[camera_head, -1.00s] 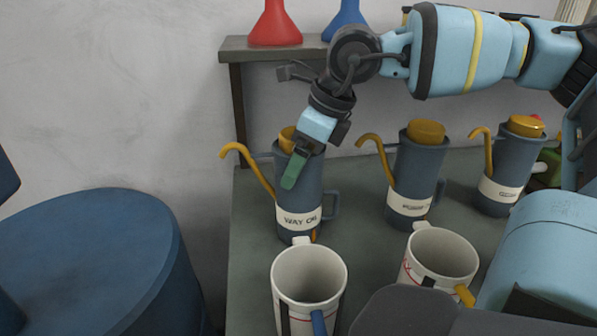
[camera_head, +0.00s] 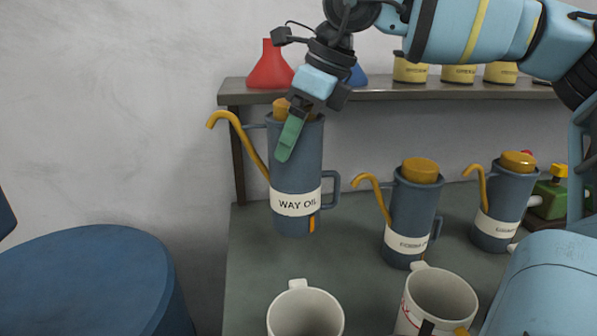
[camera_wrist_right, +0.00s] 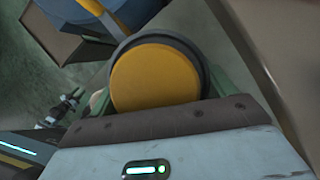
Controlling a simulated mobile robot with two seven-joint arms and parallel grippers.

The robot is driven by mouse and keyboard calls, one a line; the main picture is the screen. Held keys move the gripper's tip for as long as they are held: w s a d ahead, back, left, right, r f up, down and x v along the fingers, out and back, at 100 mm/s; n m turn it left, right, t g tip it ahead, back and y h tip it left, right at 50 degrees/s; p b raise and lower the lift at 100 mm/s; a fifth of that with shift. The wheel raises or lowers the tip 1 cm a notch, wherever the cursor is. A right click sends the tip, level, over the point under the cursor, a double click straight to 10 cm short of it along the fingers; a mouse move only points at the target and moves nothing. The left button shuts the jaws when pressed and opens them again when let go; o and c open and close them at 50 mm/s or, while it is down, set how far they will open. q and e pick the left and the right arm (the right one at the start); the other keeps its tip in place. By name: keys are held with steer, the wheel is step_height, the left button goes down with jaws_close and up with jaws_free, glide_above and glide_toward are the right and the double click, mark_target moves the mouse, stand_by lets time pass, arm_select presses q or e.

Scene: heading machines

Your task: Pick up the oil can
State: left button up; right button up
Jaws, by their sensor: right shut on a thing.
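The oil can labelled WAY OIL (camera_head: 296,165) is a blue-grey can with a yellow spout on its left and a handle on its right. It hangs upright above the bench, its base apart from the surface. My right gripper (camera_head: 290,135) is shut on its top part, with one green finger in front of it. In the right wrist view the can's round yellow cap (camera_wrist_right: 155,77) lies between the green fingers.
Two similar cans (camera_head: 410,225) (camera_head: 503,205) stand on the bench (camera_head: 255,270) to the right. Two white mugs (camera_head: 305,315) (camera_head: 438,300) stand in front. A shelf (camera_head: 400,92) with a red flask (camera_head: 270,65) and yellow tins is behind. A blue drum (camera_head: 85,270) stands left.

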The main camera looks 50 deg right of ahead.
step_height(320, 180, up, 14)
steer(key=shift+r+p, duration=0.25)
steer(key=shift+p, duration=0.55)
steer(key=shift+r, duration=0.9)
